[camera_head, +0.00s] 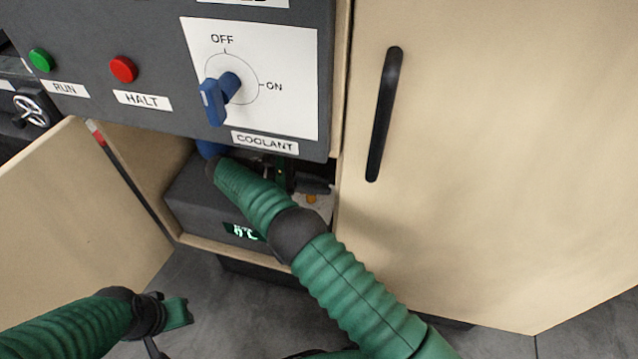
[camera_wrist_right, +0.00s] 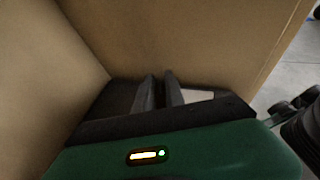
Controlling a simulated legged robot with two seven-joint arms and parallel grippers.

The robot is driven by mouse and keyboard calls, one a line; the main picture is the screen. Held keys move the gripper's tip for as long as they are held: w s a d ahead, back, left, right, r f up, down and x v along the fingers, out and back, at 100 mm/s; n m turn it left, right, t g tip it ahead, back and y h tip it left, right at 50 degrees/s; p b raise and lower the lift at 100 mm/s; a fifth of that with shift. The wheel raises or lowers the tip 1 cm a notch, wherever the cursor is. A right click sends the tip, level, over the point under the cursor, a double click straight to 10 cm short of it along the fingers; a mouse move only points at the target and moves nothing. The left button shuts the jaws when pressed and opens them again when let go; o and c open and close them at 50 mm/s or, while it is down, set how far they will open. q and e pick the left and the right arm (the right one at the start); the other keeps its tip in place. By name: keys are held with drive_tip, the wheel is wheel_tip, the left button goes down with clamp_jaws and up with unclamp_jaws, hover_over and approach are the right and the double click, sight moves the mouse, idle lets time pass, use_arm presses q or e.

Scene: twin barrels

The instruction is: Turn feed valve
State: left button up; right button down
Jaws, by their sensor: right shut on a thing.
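I cannot make out the feed valve in either view. My right arm reaches into the open cabinet under the control panel. In the head view my right gripper (camera_head: 308,187) is dark and half hidden in the shadow there. In the right wrist view its two dark fingers (camera_wrist_right: 160,91) stand close together in front of beige cabinet walls. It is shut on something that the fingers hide. My left gripper (camera_head: 178,312) is low at the left, outside the cabinet and away from it. Its fingers do not show clearly.
The panel above has a blue coolant knob (camera_head: 216,98), a red HALT button (camera_head: 122,69) and a green RUN button (camera_head: 40,60). An open door (camera_head: 80,220) stands left; a door with a black handle (camera_head: 384,115) is right.

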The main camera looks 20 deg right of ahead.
idle(0.3)
drive_tip(key=c, duration=1.4)
unclamp_jaws()
